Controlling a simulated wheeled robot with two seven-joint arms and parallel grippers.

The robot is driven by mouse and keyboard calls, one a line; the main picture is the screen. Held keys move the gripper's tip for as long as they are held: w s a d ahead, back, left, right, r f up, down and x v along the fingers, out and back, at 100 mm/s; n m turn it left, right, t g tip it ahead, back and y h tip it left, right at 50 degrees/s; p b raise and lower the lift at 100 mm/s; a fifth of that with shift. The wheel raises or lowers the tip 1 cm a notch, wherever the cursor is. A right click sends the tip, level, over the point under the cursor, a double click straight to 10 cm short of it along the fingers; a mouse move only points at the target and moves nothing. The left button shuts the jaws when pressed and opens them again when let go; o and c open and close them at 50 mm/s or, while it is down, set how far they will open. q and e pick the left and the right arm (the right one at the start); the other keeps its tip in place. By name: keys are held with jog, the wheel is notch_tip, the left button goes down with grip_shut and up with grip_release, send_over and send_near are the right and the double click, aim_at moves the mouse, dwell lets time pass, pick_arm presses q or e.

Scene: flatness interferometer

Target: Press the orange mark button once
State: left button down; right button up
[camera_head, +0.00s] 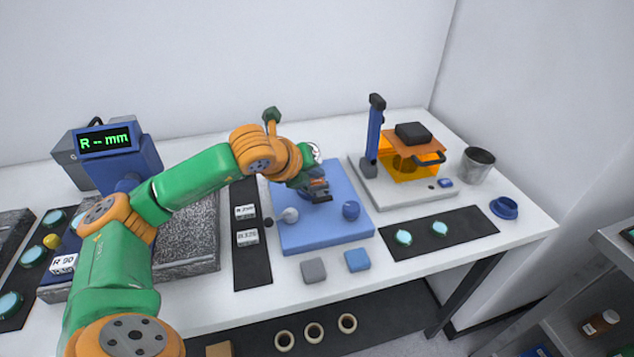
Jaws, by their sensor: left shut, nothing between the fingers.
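My left arm comes in from the left, and its gripper (320,196) is over the blue plate (325,240) in the middle of the table. The gripper is small in the picture, with its fingers shut and empty. Whether it touches anything on the plate I cannot tell. I cannot clearly make out an orange mark button; my arm hides part of the table. A small yellow knob (51,241) shows at the far left. The display unit (105,140) at the back left reads "R -- mm". My right gripper is not in view.
A grey base (375,193) carries a blue post and an orange box (400,165). Pale round discs lie on a dark mat (460,226) at right. A grey bin (477,165) and blue dish (504,208) stand near the right edge. Grey and blue blocks (357,260) lie in front.

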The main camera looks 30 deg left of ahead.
aim_at(315, 184)
pick_arm(q)
jog(key=shift+f+b, duration=0.45)
jog(key=shift+b, duration=0.25)
dwell(0.6)
jog(key=shift+r+p, duration=0.55)
jog(key=shift+r, duration=0.35)
notch_tip(315, 184, up, 5)
jog(key=p, duration=0.3)
dwell(0.5)
dwell(0.3)
